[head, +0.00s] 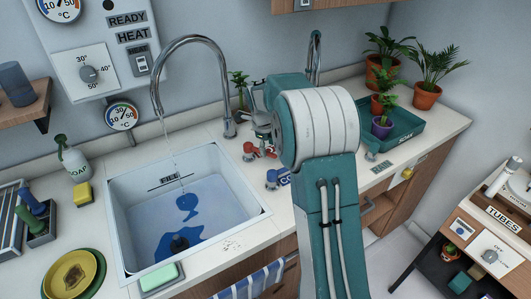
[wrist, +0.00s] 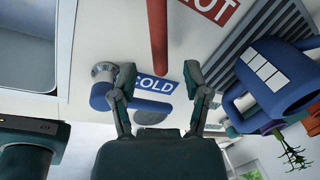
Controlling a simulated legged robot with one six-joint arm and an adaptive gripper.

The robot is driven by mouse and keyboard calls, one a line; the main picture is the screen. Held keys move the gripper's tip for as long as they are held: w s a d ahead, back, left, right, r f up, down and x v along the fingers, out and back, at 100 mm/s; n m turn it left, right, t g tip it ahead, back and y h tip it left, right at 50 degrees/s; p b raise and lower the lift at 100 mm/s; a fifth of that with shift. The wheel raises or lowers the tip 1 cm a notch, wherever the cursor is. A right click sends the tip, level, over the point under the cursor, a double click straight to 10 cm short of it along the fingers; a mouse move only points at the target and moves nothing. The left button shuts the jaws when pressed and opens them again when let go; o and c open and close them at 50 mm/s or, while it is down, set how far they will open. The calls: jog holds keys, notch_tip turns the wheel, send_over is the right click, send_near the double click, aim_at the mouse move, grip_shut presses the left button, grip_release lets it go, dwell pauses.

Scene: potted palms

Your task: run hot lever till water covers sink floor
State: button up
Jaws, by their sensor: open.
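The white sink (head: 118,235) has a FILL mark on its back wall. A thin stream runs from the curved faucet (head: 190,40) into it. The blue cold lever (wrist: 102,92) is by the COLD label (wrist: 152,86). My gripper (wrist: 160,75) is open and empty, its fingers pointing toward the red lever; my arm partly hides it in the head view.
A blue mug (wrist: 275,75) stands close right of my gripper in the wrist view. A green tray (head: 405,135) with potted plants is at the counter's right. A soap bottle (head: 73,160) and yellow sponge (head: 83,194) are left of the sink; a green sponge (head: 159,276) is at its front.

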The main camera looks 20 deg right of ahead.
jog(key=shift+w+d+f, duration=0.1)
jog(key=shift+f, duration=0.6)
jog(key=shift+w+d+f, duration=0.1)
jog(key=shift+f, duration=0.55)
grip_shut()
